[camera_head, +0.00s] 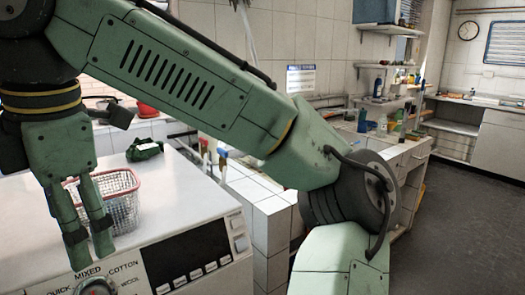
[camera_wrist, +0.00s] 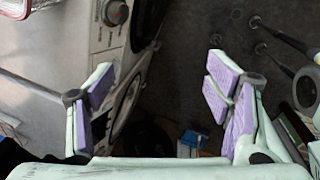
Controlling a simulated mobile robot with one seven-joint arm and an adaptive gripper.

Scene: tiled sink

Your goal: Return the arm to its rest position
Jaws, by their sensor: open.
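My green arm (camera_head: 190,85) stretches across the head view, from the lower right up to the upper left, then bends down. My gripper (camera_head: 89,243) hangs at the left, fingers pointing down, in front of the washing machine's front top edge. In the wrist view my gripper (camera_wrist: 160,80) has its purple-padded fingers wide apart. Nothing is between the pads; the dark floor shows behind them.
A white washing machine (camera_head: 185,220) stands beneath and behind the gripper. A wire basket (camera_head: 122,203) with a red rim and a dark green item (camera_head: 144,150) rest on its top. A tiled counter (camera_head: 270,215) is to the right. Open floor (camera_head: 460,200) lies at the far right.

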